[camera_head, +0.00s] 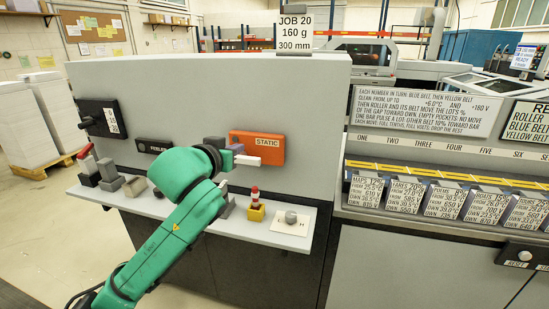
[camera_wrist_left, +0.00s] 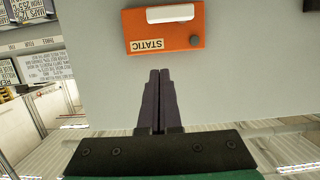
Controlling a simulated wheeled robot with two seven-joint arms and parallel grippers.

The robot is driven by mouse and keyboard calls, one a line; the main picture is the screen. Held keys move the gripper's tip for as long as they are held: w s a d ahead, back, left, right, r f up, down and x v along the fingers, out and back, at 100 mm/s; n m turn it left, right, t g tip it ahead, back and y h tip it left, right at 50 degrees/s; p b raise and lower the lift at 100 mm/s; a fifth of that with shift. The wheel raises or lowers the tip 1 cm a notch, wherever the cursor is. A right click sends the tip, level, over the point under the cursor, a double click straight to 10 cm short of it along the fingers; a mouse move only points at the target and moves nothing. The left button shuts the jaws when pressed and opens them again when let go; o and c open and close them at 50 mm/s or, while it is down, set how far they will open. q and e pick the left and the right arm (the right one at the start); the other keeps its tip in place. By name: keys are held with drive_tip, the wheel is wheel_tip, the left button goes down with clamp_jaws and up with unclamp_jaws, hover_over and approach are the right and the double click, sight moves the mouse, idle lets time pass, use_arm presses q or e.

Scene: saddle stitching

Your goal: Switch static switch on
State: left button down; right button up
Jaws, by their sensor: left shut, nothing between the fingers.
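The static switch is an orange box (camera_head: 273,154) marked STATIC on the grey upright panel. A white lever (camera_head: 248,160) sticks out along its lower edge. My left gripper (camera_head: 238,148) is in front of the box's left part, with dark fingers pointing at the panel. In the left wrist view the picture is upside down; the orange box (camera_wrist_left: 150,30), white lever (camera_wrist_left: 170,13) and a dark round knob (camera_wrist_left: 195,40) lie beyond the fingertips. There the left gripper (camera_wrist_left: 159,73) is shut and empty, apart from the lever. My right gripper is out of view.
A black rotary switch (camera_head: 100,118) and a dark labelled box (camera_head: 154,147) sit on the panel to the left. The shelf (camera_head: 130,203) below carries grey blocks, a red-and-yellow piece (camera_head: 256,207) and a round knob (camera_head: 291,217). The panel's right part is bare.

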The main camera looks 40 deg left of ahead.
use_arm(q)
drive_tip(key=p, duration=0.4)
hover_over(247, 160)
drive_tip(key=s+d, duration=0.1)
drive_tip(key=d, duration=0.1)
drive_tip(key=f, duration=0.2)
wheel_tip(247, 160, down, 4)
drive_tip(key=shift+s+f, duration=0.1)
drive_tip(key=shift+f, duration=0.15)
